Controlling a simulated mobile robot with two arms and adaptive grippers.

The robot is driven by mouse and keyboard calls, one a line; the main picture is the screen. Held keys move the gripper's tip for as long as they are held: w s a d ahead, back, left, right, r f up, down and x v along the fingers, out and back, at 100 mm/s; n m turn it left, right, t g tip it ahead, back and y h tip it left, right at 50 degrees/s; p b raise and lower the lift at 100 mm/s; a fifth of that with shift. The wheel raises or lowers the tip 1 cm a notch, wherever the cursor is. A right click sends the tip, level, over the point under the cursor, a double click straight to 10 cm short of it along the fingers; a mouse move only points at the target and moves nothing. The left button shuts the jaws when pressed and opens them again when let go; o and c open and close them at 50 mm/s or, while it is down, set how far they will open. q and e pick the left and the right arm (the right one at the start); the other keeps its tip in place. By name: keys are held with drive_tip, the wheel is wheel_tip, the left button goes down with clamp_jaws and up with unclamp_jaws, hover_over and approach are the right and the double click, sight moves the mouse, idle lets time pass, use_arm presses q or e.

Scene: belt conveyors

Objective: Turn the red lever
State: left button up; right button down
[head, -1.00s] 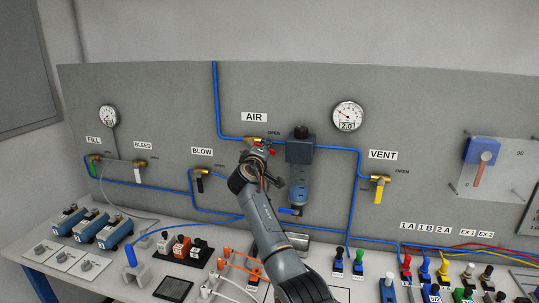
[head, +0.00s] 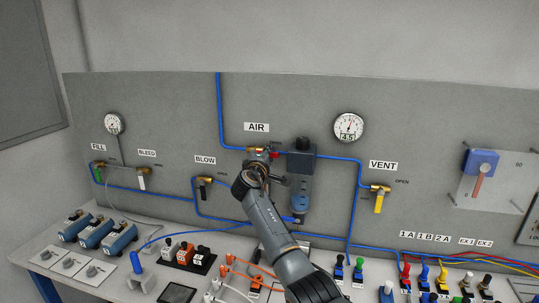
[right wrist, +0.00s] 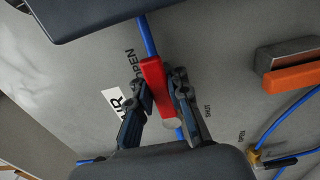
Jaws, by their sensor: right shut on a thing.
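The red lever (head: 275,155) is on the brass AIR valve (head: 256,149) on the grey wall panel. Only a small red part of it shows in the head view, behind my right gripper (head: 267,158). In the right wrist view the red lever (right wrist: 152,72) lies between the two fingers of my right gripper (right wrist: 163,88), which is shut on it. There the lever runs roughly in line with the blue pipe (right wrist: 147,35). OPEN and SHUT labels show on either side of it. My left gripper is not in view.
A dark regulator block (head: 301,158) stands close right of my right gripper. The round gauge (head: 348,127) above reads 4.5. The BLOW valve's black lever (head: 201,195) and the VENT valve's yellow lever (head: 379,203) are to either side. The bench below holds many fittings.

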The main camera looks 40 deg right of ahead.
drive_tip(key=shift+a+f, duration=0.15)
drive_tip(key=shift+f, duration=0.4)
drive_tip(key=c, duration=1.3)
unclamp_jaws()
drive_tip(key=shift+r, duration=0.15)
drive_tip(key=shift+o, duration=0.4)
drive_tip(key=shift+s+a+r, duration=0.15)
drive_tip(key=shift+r, duration=0.2)
drive_tip(key=v, duration=1.2)
